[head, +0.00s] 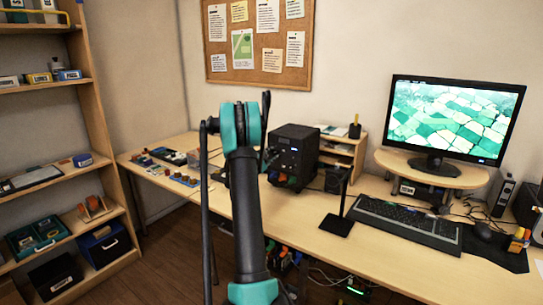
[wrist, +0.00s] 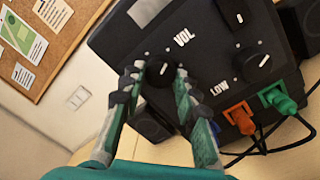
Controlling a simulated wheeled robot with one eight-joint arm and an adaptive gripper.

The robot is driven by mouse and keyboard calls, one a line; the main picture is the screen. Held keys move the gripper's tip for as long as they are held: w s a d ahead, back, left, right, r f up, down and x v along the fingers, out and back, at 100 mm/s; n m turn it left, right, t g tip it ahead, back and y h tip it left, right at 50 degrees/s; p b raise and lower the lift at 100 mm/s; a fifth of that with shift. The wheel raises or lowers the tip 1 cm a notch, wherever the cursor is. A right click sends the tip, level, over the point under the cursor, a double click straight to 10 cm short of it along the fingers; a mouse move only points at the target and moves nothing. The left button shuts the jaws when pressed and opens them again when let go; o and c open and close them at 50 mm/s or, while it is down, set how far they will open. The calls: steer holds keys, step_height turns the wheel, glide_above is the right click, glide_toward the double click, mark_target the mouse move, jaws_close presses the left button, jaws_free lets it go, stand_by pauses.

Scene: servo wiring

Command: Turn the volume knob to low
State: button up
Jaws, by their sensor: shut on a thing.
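The black box (head: 296,150) stands on the desk in the head view. Its front panel (wrist: 205,60) fills much of the wrist view, tilted. The volume knob (wrist: 160,72) is a round black knob with a pale mark, beside the white "VOL" label. My gripper (wrist: 158,78) is shut on this knob, with one dark-padded fingertip on either side. The exact direction of the knob's mark is hard to read. A "LOW" label (wrist: 220,84) is printed farther right on the panel. In the head view my own arm hides most of the gripper and the knob.
Another black knob (wrist: 265,62) and a further control (wrist: 236,14) sit on the panel. An orange plug (wrist: 240,117) and a green plug (wrist: 276,96) with cables are close to the right finger. The monitor (head: 455,118) and keyboard (head: 405,222) stand to the right.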

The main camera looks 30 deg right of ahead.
steer(key=shift+n, duration=0.7)
steer(key=o, duration=1.2)
steer(key=shift+c, duration=0.2)
steer(key=v, duration=1.2)
